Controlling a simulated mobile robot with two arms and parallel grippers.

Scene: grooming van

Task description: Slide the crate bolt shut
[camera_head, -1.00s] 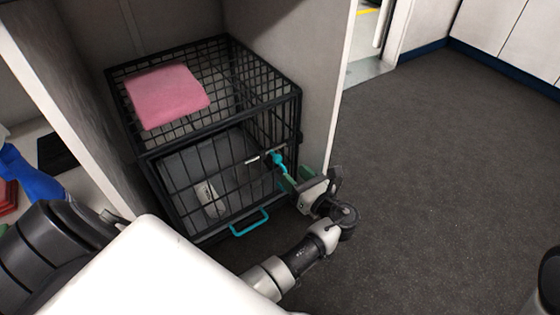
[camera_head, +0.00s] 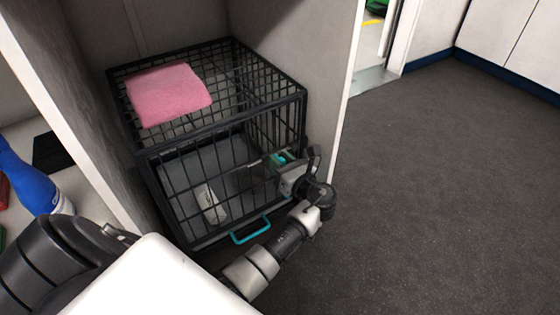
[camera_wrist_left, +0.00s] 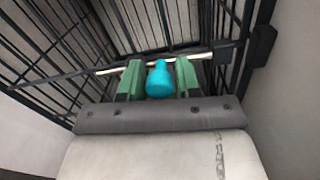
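The black wire crate (camera_head: 190,212) stands in an alcove, its barred front facing me. A bolt with a teal knob (camera_wrist_left: 160,80) is on the right of its front; a pale rod (camera_wrist_left: 112,70) runs crosswise behind the knob. My left gripper (camera_head: 281,159) is at the bolt. Its green fingers stand on either side of the knob, with only narrow gaps showing in the left wrist view (camera_wrist_left: 160,82); firm contact cannot be made out. The gripper hides most of the bolt in the head view. My right gripper is not in view.
A folded pink towel (camera_head: 168,94) lies on the crate's top. A teal handle (camera_head: 250,231) sticks out low on the front. The alcove wall (camera_head: 335,90) is close to the right of my gripper. Open dark floor (camera_head: 440,180) lies further right.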

